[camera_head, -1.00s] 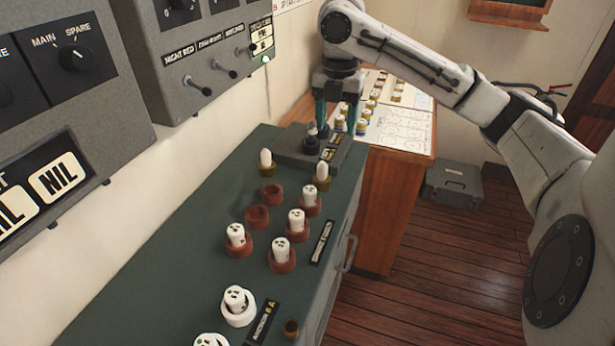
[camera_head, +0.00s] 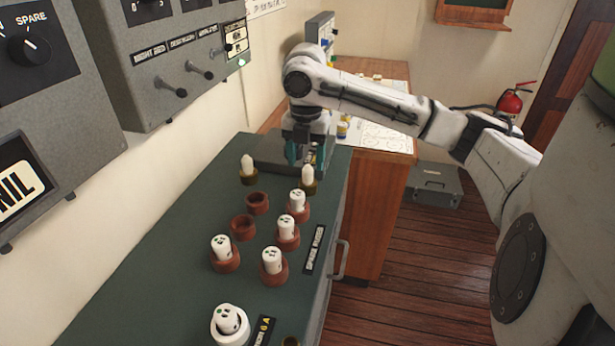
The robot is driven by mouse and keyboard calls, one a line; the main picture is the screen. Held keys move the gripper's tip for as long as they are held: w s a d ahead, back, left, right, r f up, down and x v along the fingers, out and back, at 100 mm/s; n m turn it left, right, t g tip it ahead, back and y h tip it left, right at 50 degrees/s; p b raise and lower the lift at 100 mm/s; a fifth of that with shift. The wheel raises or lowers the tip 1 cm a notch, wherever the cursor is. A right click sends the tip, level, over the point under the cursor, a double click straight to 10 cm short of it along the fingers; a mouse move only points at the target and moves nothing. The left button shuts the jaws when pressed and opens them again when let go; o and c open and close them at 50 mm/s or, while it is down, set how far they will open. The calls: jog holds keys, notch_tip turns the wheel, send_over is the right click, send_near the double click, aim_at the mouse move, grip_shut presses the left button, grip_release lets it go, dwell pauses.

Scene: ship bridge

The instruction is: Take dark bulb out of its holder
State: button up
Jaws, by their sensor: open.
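The grey holder block (camera_head: 268,150) sits at the far end of the green cabinet top. My gripper (camera_head: 306,157) points straight down over this block, its teal fingers apart and low at the block. The dark bulb cannot be made out clearly now; the gripper covers the spot where it stood. Two white bulbs in olive-brass bases stand in front of the block, one at left (camera_head: 247,166) and one at right (camera_head: 308,176).
Two empty red-brown sockets (camera_head: 257,203) and several white plugs in sockets (camera_head: 273,262) stand nearer on the green top (camera_head: 155,265). Grey switch boxes (camera_head: 165,60) hang on the left wall. A wooden desk (camera_head: 377,185) with papers stands behind at right.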

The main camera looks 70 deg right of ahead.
aim_at(308, 165)
jog(key=f, duration=0.4)
jog(key=shift+s+d+f, duration=0.1)
jog(key=shift+d+f, duration=0.25)
jog(key=shift+f, duration=0.05)
jog(key=shift+c, duration=0.3)
jog(key=c, duration=1)
jog(key=shift+r, duration=0.1)
jog(key=shift+c, duration=0.2)
